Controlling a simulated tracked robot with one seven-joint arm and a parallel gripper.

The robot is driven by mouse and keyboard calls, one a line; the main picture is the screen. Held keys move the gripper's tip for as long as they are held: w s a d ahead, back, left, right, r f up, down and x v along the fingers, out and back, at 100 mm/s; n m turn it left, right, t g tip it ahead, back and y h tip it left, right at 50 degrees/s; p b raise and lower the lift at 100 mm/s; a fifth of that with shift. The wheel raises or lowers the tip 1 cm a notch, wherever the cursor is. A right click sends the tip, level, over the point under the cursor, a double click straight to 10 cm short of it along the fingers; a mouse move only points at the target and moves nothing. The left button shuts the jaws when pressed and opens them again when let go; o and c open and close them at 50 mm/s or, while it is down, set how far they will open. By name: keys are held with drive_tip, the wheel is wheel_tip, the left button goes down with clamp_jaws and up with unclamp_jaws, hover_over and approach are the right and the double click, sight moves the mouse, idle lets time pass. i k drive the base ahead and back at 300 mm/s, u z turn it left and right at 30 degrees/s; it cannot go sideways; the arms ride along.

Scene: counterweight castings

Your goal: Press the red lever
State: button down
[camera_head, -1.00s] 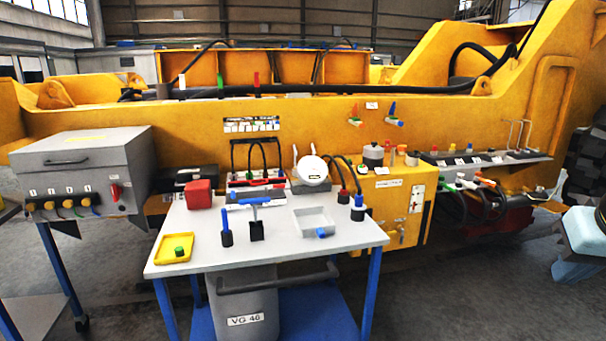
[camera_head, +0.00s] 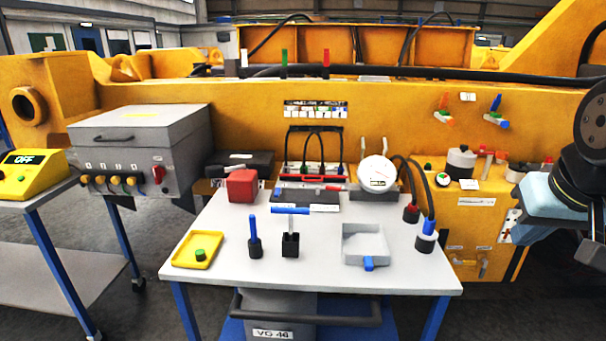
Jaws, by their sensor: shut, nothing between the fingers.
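Three small upright levers stand in a row on the top edge of the yellow machine frame (camera_head: 400,100), behind the table. The red lever (camera_head: 326,57) is the right one, the green lever (camera_head: 284,57) is in the middle and the white lever (camera_head: 243,58) is on the left. The red lever stands upright, with nothing touching it. Parts of my arm show at the right edge, far to the right of the levers. The fingers of my gripper cannot be seen.
A white table (camera_head: 330,272) stands in front, holding a red block (camera_head: 242,186), a yellow tray (camera_head: 197,250), a grey tray (camera_head: 365,250) and a round gauge (camera_head: 377,173). A grey box (camera_head: 130,150) stands left.

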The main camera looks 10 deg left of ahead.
sight(317, 187)
drive_tip(key=u, duration=0.2)
drive_tip(key=i, duration=0.6)
drive_tip(key=u, duration=0.35)
drive_tip(key=k, duration=0.9)
drive_tip(key=u, duration=0.15)
drive_tip(key=i, duration=0.95)
drive_tip(key=z, duration=0.05)
